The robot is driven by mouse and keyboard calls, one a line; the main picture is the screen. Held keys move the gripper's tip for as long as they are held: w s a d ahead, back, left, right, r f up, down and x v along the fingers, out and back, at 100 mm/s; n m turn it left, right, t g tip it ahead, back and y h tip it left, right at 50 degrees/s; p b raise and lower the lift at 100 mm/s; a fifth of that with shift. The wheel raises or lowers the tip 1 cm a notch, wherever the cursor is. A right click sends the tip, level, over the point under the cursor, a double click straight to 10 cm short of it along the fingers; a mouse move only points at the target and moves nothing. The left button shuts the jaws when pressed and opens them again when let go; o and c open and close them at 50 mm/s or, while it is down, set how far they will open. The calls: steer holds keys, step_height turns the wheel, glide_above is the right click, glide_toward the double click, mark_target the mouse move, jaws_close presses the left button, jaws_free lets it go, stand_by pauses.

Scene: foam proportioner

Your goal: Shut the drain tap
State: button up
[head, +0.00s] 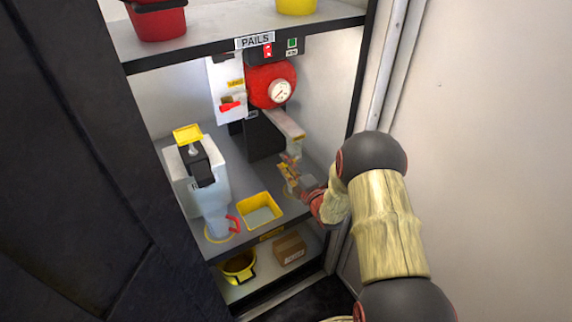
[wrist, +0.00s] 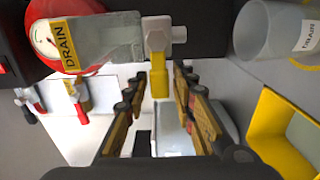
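The drain tap (wrist: 158,36) is a pale valve body with a yellow lever (wrist: 159,82), beside a translucent block with a yellow DRAIN label (wrist: 68,46) in the wrist view. The lever points toward the opening between my fingers. My gripper (wrist: 156,105) is open, with a finger on each side of the lever's end and visible gaps beside it. I cannot tell how deep the lever sits between them. In the head view my gripper (head: 290,172) is below the end of the grey arm (head: 283,125), and it largely hides the tap.
A red housing with a gauge (head: 272,85) is above. A white switch panel with a red lever (head: 230,104) is left of it. A white canister (head: 197,178), a clear jug (head: 216,222) and a yellow tray (head: 260,210) stand left of my gripper. The cabinet's right wall is close.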

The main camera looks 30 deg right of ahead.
steer(key=shift+o, duration=0.8)
steer(key=s, duration=1.2)
steer(key=shift+d, duration=0.2)
